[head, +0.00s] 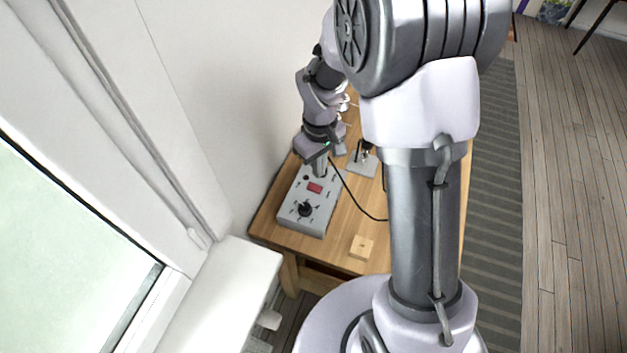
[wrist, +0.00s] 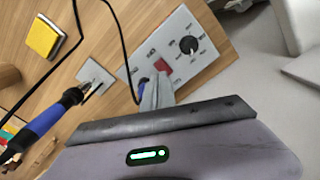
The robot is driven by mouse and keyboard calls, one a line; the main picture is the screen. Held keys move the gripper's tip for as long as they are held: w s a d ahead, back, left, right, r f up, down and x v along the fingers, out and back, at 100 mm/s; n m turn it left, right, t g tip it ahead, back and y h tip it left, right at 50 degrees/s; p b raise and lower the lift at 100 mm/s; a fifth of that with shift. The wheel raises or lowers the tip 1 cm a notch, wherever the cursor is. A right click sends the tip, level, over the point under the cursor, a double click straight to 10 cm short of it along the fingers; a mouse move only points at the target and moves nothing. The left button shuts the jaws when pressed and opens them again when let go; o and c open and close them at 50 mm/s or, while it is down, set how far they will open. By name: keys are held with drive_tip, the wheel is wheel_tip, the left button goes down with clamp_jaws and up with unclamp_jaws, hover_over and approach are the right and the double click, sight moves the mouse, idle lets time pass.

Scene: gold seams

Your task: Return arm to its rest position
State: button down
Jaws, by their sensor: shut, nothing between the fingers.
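My arm reaches over the wooden table (head: 345,225) in the head view. My gripper (head: 320,171) points down over the far end of a grey control box (head: 297,220). In the wrist view the fingers of my gripper (wrist: 156,90) are together with nothing between them, and they overlap the near edge of the control box (wrist: 205,62). I cannot tell whether the fingertips touch the box. The box has a red display (head: 314,187) and a black knob (head: 305,209).
A blue-handled soldering iron (wrist: 45,122) lies with its tip by a small metal plate (wrist: 92,72). A yellow sponge (wrist: 42,39) is beyond. A black cable (head: 352,196) crosses the table. A small wooden block (head: 361,247) sits nearer. A wall and window are at left.

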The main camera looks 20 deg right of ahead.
drive_tip(key=shift+r, duration=0.15)
drive_tip(key=s+a+r+m+t+b, duration=0.25)
drive_tip(key=s+r+m+b, duration=0.25)
drive_tip(key=s+r, duration=0.45)
drive_tip(key=s+a+r+m+t+y+b, duration=0.1)
drive_tip(key=s+r+m+t+y+b, duration=0.1)
drive_tip(key=s, duration=0.7)
wheel_tip(320, 180, up, 2)
drive_tip(key=shift+s+a+r+m+t+b, duration=0.25)
drive_tip(key=shift+m+t+b, duration=0.4)
drive_tip(key=shift+m, duration=0.45)
